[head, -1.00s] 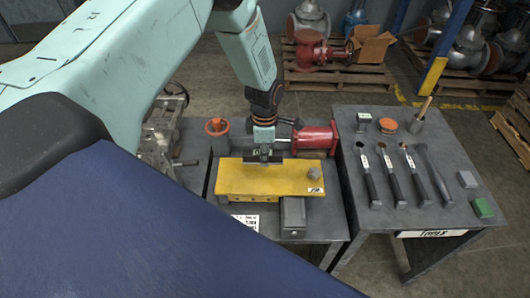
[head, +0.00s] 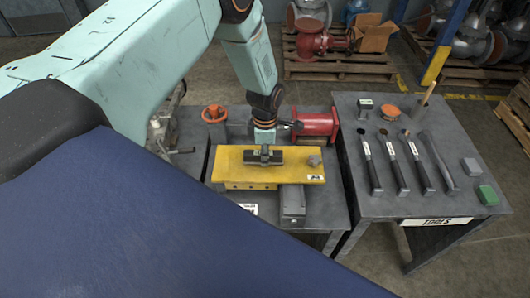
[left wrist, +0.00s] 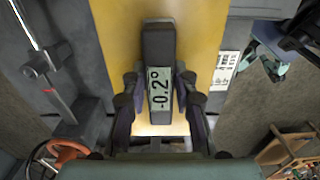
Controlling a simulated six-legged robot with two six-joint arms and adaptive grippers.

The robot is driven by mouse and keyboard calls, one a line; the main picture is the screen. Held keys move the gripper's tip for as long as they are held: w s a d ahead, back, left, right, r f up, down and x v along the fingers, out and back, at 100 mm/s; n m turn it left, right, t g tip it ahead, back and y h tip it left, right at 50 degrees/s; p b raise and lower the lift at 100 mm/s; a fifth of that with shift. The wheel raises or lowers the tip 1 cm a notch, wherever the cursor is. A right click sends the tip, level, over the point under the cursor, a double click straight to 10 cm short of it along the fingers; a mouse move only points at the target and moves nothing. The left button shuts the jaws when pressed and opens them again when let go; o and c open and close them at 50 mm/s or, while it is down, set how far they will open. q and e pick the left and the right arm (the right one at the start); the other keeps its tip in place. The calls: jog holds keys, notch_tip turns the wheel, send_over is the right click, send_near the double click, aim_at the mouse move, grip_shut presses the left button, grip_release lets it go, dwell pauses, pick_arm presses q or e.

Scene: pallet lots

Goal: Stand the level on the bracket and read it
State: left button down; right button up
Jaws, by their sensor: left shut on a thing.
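The level is a dark block with a pale display reading -0.2° in the left wrist view (left wrist: 160,90). My left gripper (head: 263,150) is shut on the level, with one finger on each side of it. The level (head: 264,157) is at the yellow bracket's top face, left of its middle. It looks to be resting there, but its underside is hidden.
A grey block (head: 292,205) sits at the bracket's front. A red cylinder (head: 315,125) and an orange handwheel (head: 214,114) stand behind it. The tool table (head: 395,200) at right holds several long-handled tools, a green block (head: 487,195) and an orange disc (head: 389,112).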

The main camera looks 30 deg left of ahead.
pick_arm(q)
jog(key=shift+s+a, duration=0.1)
jog(key=shift+s, duration=0.05)
jog(key=shift+f, duration=0.3)
jog(key=c, duration=1.4)
grip_release()
jog(key=shift+c, duration=0.2)
jog(key=o, duration=0.4)
jog(key=shift+r, duration=0.1)
jog(key=shift+o, duration=0.3)
